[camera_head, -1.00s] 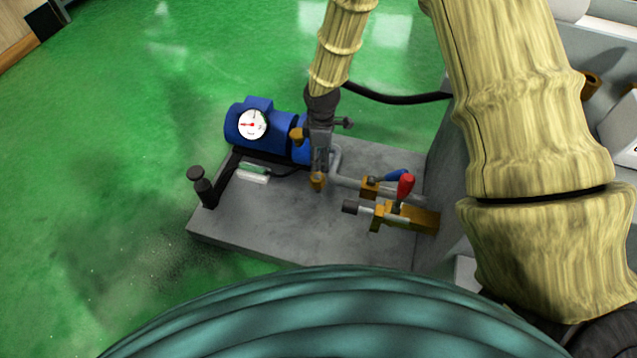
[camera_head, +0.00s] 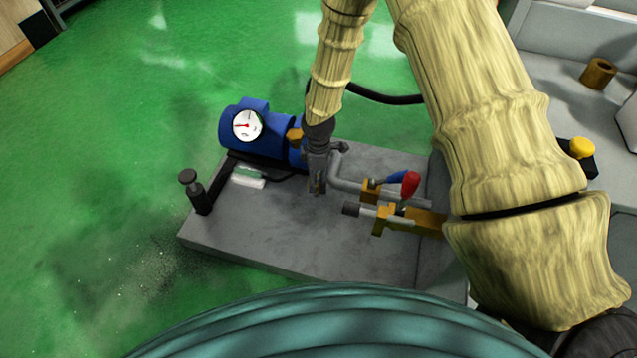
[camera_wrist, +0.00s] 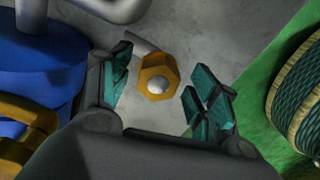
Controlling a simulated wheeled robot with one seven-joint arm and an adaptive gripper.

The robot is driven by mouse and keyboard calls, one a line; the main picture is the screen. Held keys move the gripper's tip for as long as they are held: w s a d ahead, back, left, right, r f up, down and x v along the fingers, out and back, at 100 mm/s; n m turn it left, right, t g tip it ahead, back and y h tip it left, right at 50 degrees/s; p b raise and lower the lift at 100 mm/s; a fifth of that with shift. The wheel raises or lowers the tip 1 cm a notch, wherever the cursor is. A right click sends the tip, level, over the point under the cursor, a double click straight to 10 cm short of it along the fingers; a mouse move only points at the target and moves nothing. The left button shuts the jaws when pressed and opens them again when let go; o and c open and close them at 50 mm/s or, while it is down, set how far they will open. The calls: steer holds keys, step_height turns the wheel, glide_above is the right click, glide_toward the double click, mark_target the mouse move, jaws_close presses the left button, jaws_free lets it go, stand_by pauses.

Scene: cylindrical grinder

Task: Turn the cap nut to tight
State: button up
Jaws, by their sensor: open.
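The cap nut, a brass hexagon with a pale domed middle (camera_wrist: 157,78), shows in the wrist view on the end of a short grey pipe. My gripper (camera_head: 317,186) is open, with one teal-padded finger on each side of the nut. A gap shows between the nut and both pads. In the head view my gripper points down over the grey base plate, and I cannot make out the nut there, as the fingers cover that spot.
A blue motor body with a white dial (camera_head: 248,126) stands behind left. A red-handled valve (camera_head: 411,185) and a blue-handled lever (camera_head: 390,180) are close on the right. A black post (camera_head: 194,190) stands at the plate's left. The plate's front (camera_head: 300,240) is clear.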

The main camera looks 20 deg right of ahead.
steer(key=shift+f, duration=0.7)
steer(key=shift+c, duration=0.2)
steer(key=c, duration=1)
